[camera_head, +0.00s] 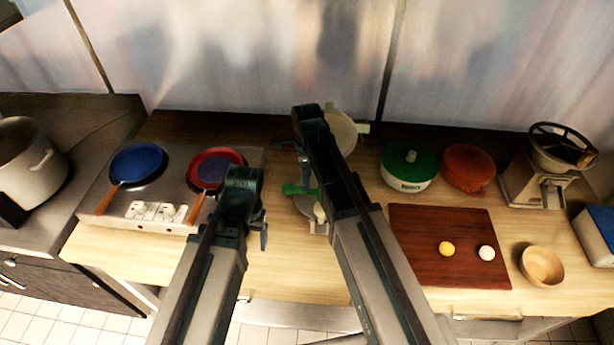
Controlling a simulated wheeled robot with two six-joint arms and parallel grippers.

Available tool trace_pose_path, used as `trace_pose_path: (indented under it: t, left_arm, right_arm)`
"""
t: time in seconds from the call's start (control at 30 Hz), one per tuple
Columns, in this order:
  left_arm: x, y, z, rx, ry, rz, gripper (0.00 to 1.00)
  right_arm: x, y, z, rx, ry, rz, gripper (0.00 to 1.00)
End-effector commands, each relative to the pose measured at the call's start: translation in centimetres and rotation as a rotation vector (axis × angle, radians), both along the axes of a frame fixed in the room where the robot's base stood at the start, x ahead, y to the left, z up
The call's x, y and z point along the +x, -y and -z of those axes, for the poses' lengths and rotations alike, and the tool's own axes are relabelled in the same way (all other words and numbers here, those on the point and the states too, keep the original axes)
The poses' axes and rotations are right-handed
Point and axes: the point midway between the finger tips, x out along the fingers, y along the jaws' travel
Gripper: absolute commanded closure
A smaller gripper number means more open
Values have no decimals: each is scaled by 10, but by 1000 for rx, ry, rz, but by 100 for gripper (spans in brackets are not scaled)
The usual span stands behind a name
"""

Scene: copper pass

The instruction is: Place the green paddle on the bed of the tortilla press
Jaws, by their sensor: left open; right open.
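The tortilla press stands near the middle of the counter, largely hidden behind my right arm. Its raised round pale lid (342,130) shows at the back, and part of its bed (304,205) shows left of the arm. The green paddle (296,190) is at the bed, with its left end poking out; the arm hides the rest, so I cannot tell whether it rests flat. My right gripper (301,160) is open, just behind the visible part of the paddle. My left gripper (264,240) is open and empty, in front and left of the press.
A two-burner stove (147,212) with a blue pan (139,162) and a red pan (214,168) is at left. At right are a green-lidded pot (409,167), an orange container (467,168), a brown board (430,262) with two balls, a wooden bowl (541,265) and a mill (540,180).

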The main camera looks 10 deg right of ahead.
Motion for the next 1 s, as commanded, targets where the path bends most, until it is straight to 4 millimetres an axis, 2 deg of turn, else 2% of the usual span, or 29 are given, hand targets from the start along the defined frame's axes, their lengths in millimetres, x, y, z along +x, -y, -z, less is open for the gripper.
trace_pose_path:
  t: [0.03,0.43,0.6,1.0]
  left_arm:
    - [0,0,-16,0,0,0,22]
    - [0,0,-73,-2,0,-10,22]
    - [0,0,-81,-2,1,-13,22]
    - [0,0,-80,-2,1,-13,22]
  right_arm:
    - [0,0,-16,0,0,0,41]
    - [0,0,-73,0,0,0,41]
    - [0,0,-81,0,0,0,41]
    - [0,0,-80,0,0,0,41]
